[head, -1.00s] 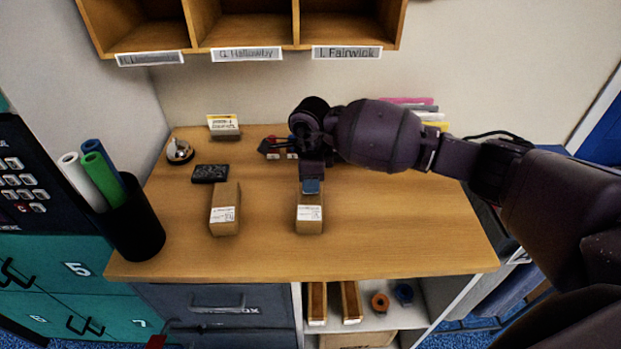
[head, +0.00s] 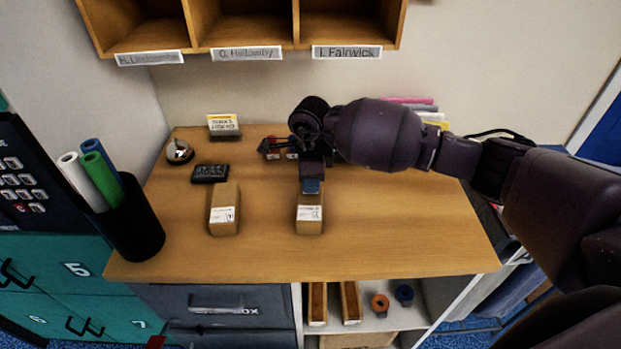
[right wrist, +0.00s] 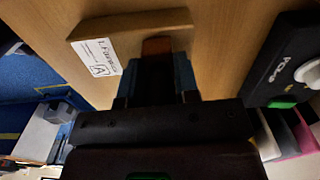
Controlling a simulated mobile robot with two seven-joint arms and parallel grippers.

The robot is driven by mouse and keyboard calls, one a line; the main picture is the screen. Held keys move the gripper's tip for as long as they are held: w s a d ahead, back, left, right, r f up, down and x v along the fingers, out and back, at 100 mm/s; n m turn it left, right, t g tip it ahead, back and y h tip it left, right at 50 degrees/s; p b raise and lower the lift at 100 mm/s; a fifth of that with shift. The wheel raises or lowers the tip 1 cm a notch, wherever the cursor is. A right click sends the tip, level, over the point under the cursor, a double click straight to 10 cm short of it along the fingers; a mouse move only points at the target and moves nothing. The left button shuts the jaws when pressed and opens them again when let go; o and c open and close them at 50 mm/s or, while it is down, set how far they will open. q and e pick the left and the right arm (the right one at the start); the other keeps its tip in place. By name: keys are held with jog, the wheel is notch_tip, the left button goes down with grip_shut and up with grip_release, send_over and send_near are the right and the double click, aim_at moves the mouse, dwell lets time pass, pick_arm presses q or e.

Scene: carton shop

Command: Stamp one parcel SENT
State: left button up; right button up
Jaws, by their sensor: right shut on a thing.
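Two brown parcels with white labels lie on the wooden counter (head: 400,235): a left parcel (head: 225,212) and a right parcel (head: 310,222). My right gripper (head: 312,184) is over the far end of the right parcel, fingers pointing down. It is shut on a small stamp, mostly hidden by the fingers; a brown part of it (right wrist: 156,46) shows between the fingertips in the right wrist view. There the stamp overlaps the parcel (right wrist: 130,32), clear of its label; contact cannot be told. A black pad (head: 210,173) lies behind the left parcel. My left gripper is not in view.
A bell (head: 179,152), a card holder (head: 224,127) and a black tube of rolls (head: 135,225) stand at left. Named pigeonholes (head: 245,25) hang above. The front counter is clear.

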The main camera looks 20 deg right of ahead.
jog(key=shift+s+f, duration=0.1)
jog(key=shift+r+p, duration=0.5)
jog(key=shift+r, duration=0.35)
jog(key=shift+r+p, duration=0.6)
jog(key=shift+r, duration=0.8)
jog(key=shift+r+p, duration=0.55)
jog(key=shift+r, duration=0.7)
